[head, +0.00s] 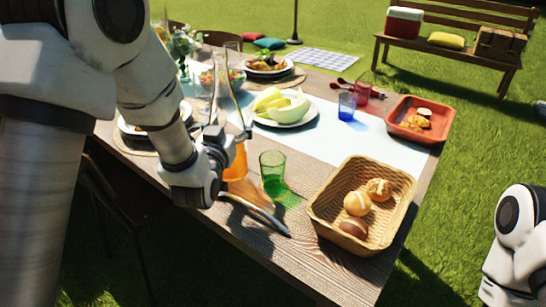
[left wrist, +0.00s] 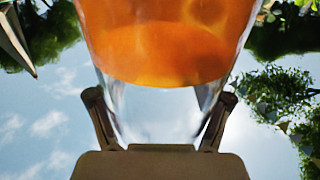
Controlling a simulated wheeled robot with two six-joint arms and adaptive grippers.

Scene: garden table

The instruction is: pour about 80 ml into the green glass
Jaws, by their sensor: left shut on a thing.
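A tall clear glass carafe (head: 223,103) with orange liquid in its lower part stands nearly upright in the head view. My left gripper (head: 226,146) is shut around its body; in the left wrist view the carafe (left wrist: 165,45) sits between both fingers (left wrist: 158,118). I cannot tell whether its base touches the table. The green glass (head: 272,174) stands upright on the table just right of the carafe, apart from it. I cannot tell whether it holds liquid. My right gripper is out of view.
A wicker basket of rolls (head: 325,222) stands right of the green glass. A curved grey strip (head: 266,217) lies near the table's front edge.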

